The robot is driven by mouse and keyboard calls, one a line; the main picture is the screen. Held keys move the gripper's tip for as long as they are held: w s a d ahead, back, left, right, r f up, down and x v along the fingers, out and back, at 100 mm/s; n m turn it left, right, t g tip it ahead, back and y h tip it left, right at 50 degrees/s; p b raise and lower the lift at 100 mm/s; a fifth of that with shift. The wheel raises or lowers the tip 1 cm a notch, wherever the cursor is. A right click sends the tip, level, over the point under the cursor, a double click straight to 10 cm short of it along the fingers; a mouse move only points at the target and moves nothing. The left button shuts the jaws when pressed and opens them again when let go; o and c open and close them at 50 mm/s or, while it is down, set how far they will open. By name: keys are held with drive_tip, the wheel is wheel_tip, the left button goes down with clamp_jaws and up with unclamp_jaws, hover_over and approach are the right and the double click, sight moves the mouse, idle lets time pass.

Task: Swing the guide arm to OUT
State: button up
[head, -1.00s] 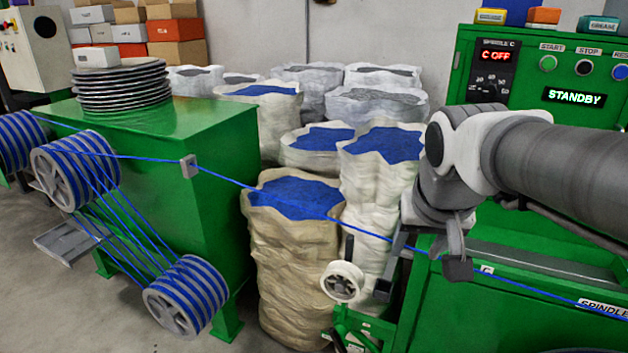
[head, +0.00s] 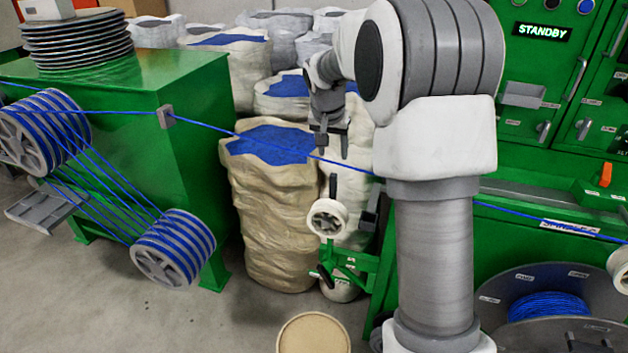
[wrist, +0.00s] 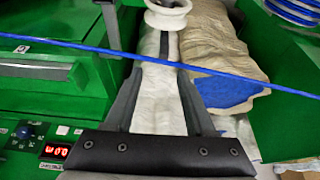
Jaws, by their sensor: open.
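The guide arm is a green bracket (head: 347,262) with a white grooved roller (head: 327,218) and a dark upright post above it. It sits at the left end of the green spindle machine, and no OUT mark is readable. The roller (wrist: 168,14) also shows at the top of the wrist view. My gripper (head: 332,148) points down above the roller and post, with its fingers apart and empty. In the wrist view, the blue cable (wrist: 90,50) crosses ahead of my open fingers (wrist: 160,75); whether it lies between them is unclear.
The taut blue cable (head: 275,147) runs from the guide block (head: 166,116) on the left green machine (head: 200,150) past my arm. Sacks of blue material (head: 268,200) stand behind the roller. A spindle reel (head: 515,290) is at lower right. The panel reads STANDBY.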

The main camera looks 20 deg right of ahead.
sight(334, 187)
drive_tip(key=x, duration=1.3)
drive_tip(key=w+a+x, duration=0.1)
drive_tip(key=x, duration=0.5)
drive_tip(key=shift+d+f, duration=0.1)
clamp_jaws()
idle(0.9)
